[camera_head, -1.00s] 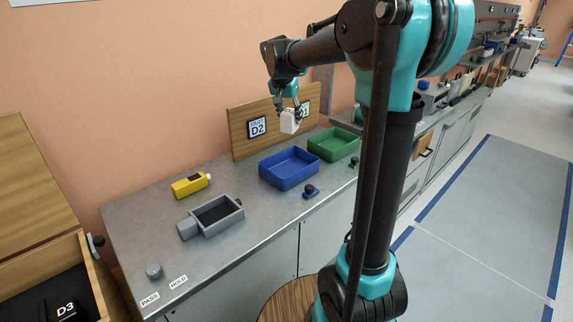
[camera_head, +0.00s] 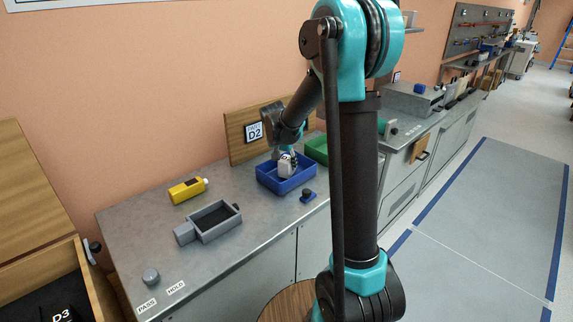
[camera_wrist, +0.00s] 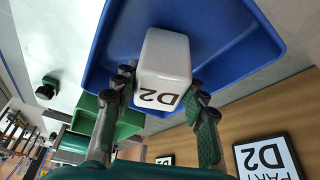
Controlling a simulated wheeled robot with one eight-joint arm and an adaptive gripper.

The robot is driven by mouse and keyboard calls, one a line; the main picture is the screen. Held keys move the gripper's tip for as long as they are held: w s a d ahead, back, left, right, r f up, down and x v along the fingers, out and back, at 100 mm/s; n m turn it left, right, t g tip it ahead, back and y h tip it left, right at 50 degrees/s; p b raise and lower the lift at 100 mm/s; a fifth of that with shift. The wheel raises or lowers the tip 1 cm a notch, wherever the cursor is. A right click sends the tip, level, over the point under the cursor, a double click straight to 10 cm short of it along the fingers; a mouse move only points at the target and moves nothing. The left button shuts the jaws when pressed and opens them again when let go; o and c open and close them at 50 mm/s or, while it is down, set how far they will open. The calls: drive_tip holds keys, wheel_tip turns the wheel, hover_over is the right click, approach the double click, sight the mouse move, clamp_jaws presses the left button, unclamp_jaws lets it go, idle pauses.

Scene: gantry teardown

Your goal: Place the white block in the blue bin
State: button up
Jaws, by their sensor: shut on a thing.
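The white block (camera_wrist: 163,62), marked D2, is held between the two fingers of my gripper (camera_wrist: 160,105) in the wrist view. In the head view the white block (camera_head: 287,165) is at the blue bin (camera_head: 272,186), inside the outline of its walls. My gripper (camera_head: 288,153) is above it and shut on it. The blue bin (camera_wrist: 112,40) fills the background behind the block in the wrist view. I cannot tell whether the block touches the bin floor.
A green bin (camera_head: 317,148) stands just right of the blue bin. A wooden board (camera_head: 238,135) with a D2 sign stands behind. A yellow device (camera_head: 186,190) and a grey tray (camera_head: 210,222) lie to the left.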

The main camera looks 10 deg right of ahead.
drive_tip(key=shift+f, duration=0.3)
drive_tip(key=shift+f, duration=0.1)
drive_tip(key=o, duration=1.3)
drive_tip(key=v, duration=1.2)
drive_tip(key=s+d+f+n, duration=0.2)
drive_tip(key=s+f, duration=0.3)
drive_tip(key=s, duration=0.4)
drive_tip(key=s+d+f+n+y, duration=0.1)
drive_tip(key=s+f, duration=0.3)
drive_tip(key=s, duration=0.5)
drive_tip(key=s+d+f+n+y, duration=0.1)
drive_tip(key=s+d+f+n, duration=0.2)
drive_tip(key=s, duration=0.6)
drive_tip(key=shift+s+d+f+n+t, duration=0.15)
drive_tip(key=shift+s+f+n, duration=0.05)
drive_tip(key=shift+f, duration=0.5)
drive_tip(key=shift+s+d+f+n+t, duration=0.15)
drive_tip(key=shift+f+n, duration=0.05)
drive_tip(key=shift+f, duration=0.5)
